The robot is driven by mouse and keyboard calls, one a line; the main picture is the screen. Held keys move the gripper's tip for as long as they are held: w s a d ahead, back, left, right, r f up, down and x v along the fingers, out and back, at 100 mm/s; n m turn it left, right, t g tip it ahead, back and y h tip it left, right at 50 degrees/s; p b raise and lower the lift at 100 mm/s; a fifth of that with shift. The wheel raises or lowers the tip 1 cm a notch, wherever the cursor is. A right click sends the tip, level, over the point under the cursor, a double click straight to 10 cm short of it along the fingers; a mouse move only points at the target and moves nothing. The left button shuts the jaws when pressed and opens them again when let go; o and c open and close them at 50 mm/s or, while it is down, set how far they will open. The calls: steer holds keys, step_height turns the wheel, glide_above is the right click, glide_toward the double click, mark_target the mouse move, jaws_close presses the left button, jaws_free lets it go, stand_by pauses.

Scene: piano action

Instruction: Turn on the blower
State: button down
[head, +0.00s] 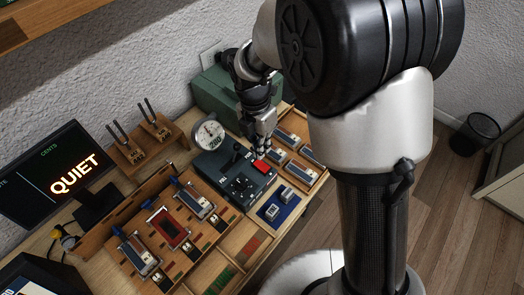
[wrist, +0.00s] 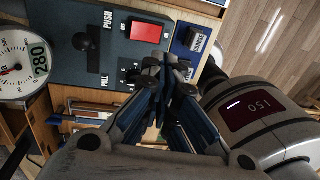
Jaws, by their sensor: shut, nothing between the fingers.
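The dark blue-grey control box (head: 235,174) stands on the bench, with a red rocker switch (head: 262,166) near its back right corner. In the wrist view the red switch (wrist: 146,32) shows clearly, with an OFF mark at its left. My gripper (head: 263,151) is shut and empty, close above and behind the switch. In the wrist view its fingertips (wrist: 166,66) are together, just beside the switch's near edge. I cannot tell whether they touch the panel. A black lever (wrist: 84,42) with PUSH and PULL labels stands beside the switch.
A round gauge (head: 209,133) stands left of the box, and the wrist view shows 280 by its dial. A green case (head: 213,98) sits behind. A screen (head: 62,172) reads QUIET. Wooden trays of parts crowd the bench. A blue tray (head: 270,212) adjoins the box.

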steer(key=r, duration=0.4)
steer(key=shift+s+d+r+p, duration=0.1)
steer(key=shift+d+p, duration=0.1)
steer(key=shift+p, duration=0.15)
steer(key=s+d+r+m+t+y+b, duration=0.1)
steer(key=s+d+r+m, duration=0.35)
steer(key=m, duration=0.25)
steer(key=s+d+r+m+t, duration=0.2)
steer(key=s+d+r+m, duration=0.1)
steer(key=d+r+m, duration=0.25)
steer(key=s+d+r+m+t+b, duration=0.1)
steer(key=s+d+m, duration=0.4)
steer(key=s+m, duration=0.6)
steer(key=r+m+t, duration=0.1)
steer(key=m, duration=0.4)
steer(key=shift+r, duration=0.4)
